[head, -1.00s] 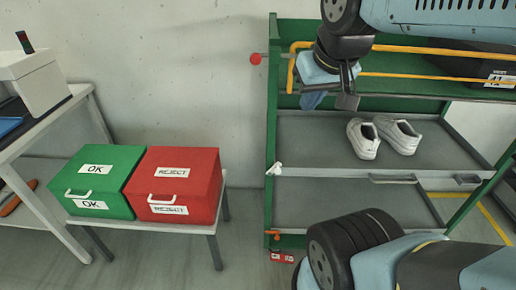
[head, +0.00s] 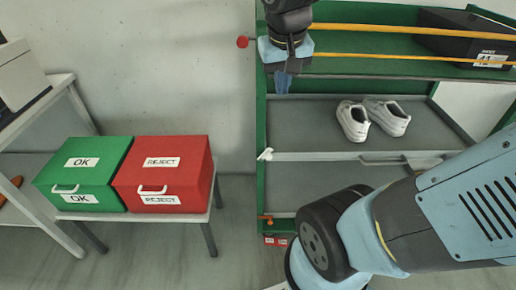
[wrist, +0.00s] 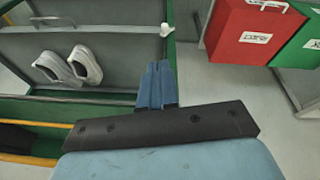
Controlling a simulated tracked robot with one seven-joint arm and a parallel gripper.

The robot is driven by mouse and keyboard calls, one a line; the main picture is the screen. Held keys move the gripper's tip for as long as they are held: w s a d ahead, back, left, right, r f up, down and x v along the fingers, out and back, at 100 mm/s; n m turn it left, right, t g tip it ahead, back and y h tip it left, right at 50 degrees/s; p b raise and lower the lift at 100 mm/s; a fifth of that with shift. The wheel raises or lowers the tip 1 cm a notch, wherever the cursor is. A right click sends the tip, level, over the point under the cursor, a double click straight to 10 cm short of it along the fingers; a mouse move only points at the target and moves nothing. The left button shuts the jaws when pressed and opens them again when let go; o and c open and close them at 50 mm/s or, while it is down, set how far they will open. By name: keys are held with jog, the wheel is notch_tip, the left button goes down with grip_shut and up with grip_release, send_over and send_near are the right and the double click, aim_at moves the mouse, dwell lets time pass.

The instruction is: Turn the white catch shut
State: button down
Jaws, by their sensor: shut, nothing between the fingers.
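The white catch (head: 265,154) is a small lever at the left end of the front rail of the grey drawer (head: 310,170), by the left post of the green rack (head: 262,125). In the wrist view the catch (wrist: 166,30) lies just beyond my fingertips, apart from them. My gripper (head: 283,90) points down, above and slightly right of the catch in the head view. Its blue fingers (wrist: 157,68) are shut with nothing between them. They do not hide the catch. The catch's exact angle is too small to tell.
White shoes (head: 373,118) lie in the drawer, right of my gripper. Yellow rails (head: 400,57) and a black shoe box (head: 465,38) are above. A red knob (head: 242,42) sticks out left. An orange catch (head: 265,218) is lower. Green (head: 82,175) and red (head: 162,175) boxes stand left.

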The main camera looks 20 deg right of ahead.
aim_at(267, 156)
jog(key=w+a+f+g+h, duration=0.1)
jog(key=w+a+f+h, duration=0.1)
jog(key=w+f, duration=0.3)
jog(key=w+a+f+m+g+h, duration=0.1)
jog(key=w+a+f+h, duration=0.2)
jog(key=f, duration=0.8)
jog(key=w+a+f+g+h, duration=0.2)
jog(key=w+a+f+h, duration=0.1)
jog(key=w+a+f, duration=0.2)
notch_tip(267, 156, down, 3)
jog(key=w, duration=0.2)
jog(key=shift+w+f+m, duration=0.2)
jog(key=shift+w+m, duration=0.1)
jog(key=shift+m, duration=0.1)
jog(key=x, duration=1.4)
jog(key=shift+d+r, duration=0.1)
jog(key=shift+d, duration=0.05)
